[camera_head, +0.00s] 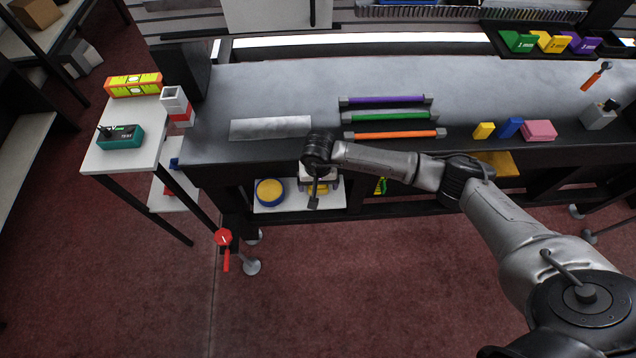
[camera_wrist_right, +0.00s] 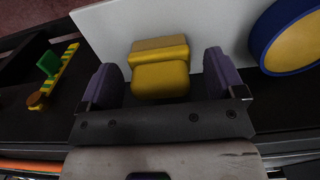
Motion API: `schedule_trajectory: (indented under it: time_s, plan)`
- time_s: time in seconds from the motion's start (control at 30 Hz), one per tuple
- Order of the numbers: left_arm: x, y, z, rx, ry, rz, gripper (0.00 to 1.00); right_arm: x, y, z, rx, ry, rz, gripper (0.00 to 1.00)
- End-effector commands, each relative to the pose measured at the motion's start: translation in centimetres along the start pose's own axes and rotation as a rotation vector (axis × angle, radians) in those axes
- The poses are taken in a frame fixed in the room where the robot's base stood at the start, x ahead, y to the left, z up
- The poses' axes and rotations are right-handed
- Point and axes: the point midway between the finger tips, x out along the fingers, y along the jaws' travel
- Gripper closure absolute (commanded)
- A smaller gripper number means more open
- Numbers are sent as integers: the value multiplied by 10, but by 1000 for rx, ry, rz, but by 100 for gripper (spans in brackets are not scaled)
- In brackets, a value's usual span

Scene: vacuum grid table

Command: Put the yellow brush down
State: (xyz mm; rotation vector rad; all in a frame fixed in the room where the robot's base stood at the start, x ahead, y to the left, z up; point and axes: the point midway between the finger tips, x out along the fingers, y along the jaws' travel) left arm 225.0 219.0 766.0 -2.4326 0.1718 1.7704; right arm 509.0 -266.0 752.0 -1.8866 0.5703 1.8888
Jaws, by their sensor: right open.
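The yellow brush (camera_wrist_right: 160,78) shows in the right wrist view as a yellow block with a second yellow part behind it. It appears to rest on the white lower shelf (camera_wrist_right: 110,27). My right gripper (camera_wrist_right: 163,84) is open, with one purple-grey finger on each side of the brush and a gap between brush and each finger. In the head view my right gripper (camera_head: 320,186) is low at the table's front edge, over the white shelf, and mostly hides the brush. My left gripper is not in view.
A blue-rimmed yellow round thing (camera_head: 270,192) sits on the shelf left of the gripper. The dark table edge is just above. Purple, green and orange bars (camera_head: 392,117) lie on the tabletop. A red-handled tool (camera_head: 224,240) hangs at the table's left leg.

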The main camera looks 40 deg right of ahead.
Motion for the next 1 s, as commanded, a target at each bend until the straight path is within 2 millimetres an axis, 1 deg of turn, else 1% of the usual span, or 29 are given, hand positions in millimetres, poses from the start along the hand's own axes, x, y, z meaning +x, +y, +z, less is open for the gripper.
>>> schedule_trajectory:
  time_s: [0.03, 0.3, 0.5, 0.6, 0.73, 0.93, 1.0]
  plan:
    - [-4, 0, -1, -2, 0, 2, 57, -11, 0, -1, -1, 4, -1, 12]
    - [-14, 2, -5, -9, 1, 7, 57, -63, 0, -2, -1, 5, -2, 12]
    - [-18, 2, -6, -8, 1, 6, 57, -92, 0, -1, -1, 3, 0, 12]
    - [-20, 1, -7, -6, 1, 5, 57, -102, 0, -1, -1, 3, -1, 12]
    - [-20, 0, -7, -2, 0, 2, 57, -109, 0, 0, -1, 1, -1, 12]
    - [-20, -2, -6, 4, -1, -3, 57, -112, -1, 1, 0, -2, -4, 12]
    - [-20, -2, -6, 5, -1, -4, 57, -109, -6, 7, 4, -19, -32, 12]
